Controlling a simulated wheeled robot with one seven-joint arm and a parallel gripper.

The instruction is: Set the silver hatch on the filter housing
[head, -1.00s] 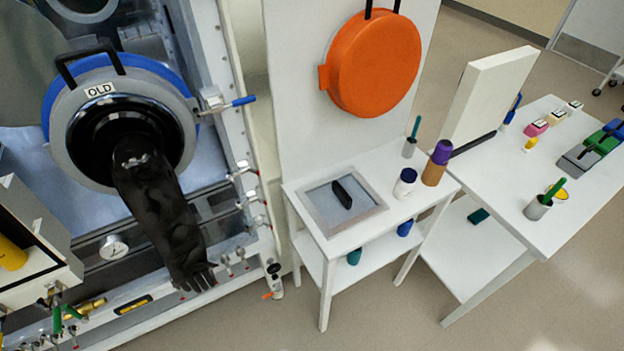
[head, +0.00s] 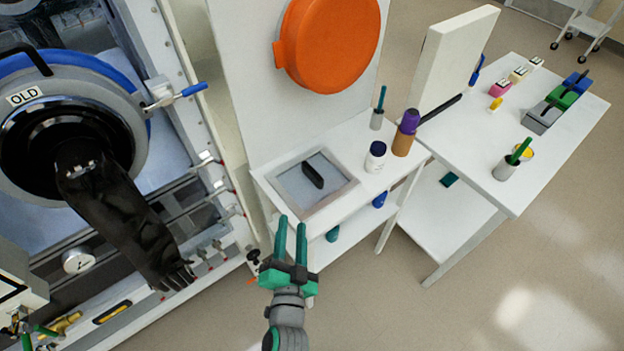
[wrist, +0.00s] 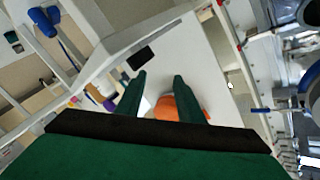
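A grey block with a black handle (head: 541,119) lies on the right table, beside a green and a blue one; it may be the silver hatch. A silver-framed square panel (head: 345,195) lies on the small white table, with a black bar (head: 313,175) on it. I cannot tell which thing is the filter housing. My gripper (head: 291,222) has green fingers, apart and with nothing between them. In the head view it shows in front of the small table's near edge. In the wrist view its fingers (wrist: 158,80) point toward the table area, with orange seen beyond.
A white bottle (head: 375,157), a purple-capped brown bottle (head: 405,135) and a pen cup (head: 377,119) stand on the small table. A tall white panel (head: 452,58) stands behind the right table (head: 470,150). The glovebox with its black glove (head: 115,210) is left. Open floor lies front right.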

